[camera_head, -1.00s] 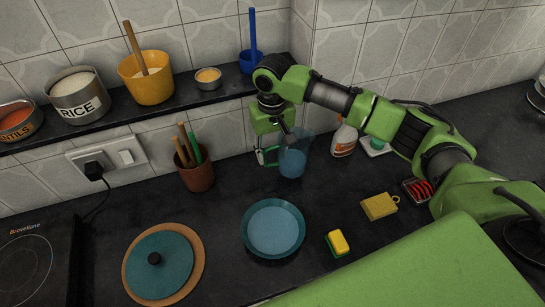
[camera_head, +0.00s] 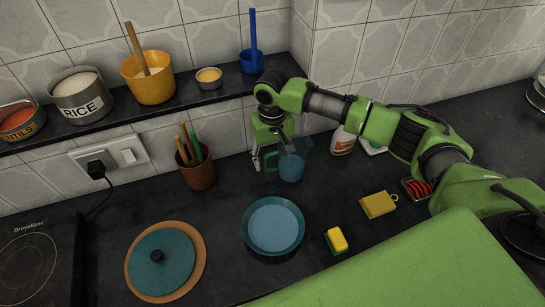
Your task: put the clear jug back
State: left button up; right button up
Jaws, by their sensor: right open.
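The clear jug (camera_head: 291,168) stands upright on the dark counter near the tiled wall, with blue showing in its lower part. Its green handle (camera_head: 270,160) is on its left side. My right gripper (camera_head: 271,153) is at the handle, pointing down, open, with a finger to either side of it. The arm and gripper partly cover the jug's rim and upper wall. I cannot tell whether a finger touches the handle. My left gripper is not in view.
A blue plate (camera_head: 248,244) and a yellow sponge (camera_head: 338,239) lie in front. A shelf (camera_head: 187,106) with bowls runs behind. The counter between pot and plate is clear.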

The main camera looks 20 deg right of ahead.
jog(key=shift+r, duration=0.1)
notch_tip(320, 180, up, 12)
jog(key=b, duration=0.2)
jog(key=shift+s+a, duration=0.1)
dwell(0.6)
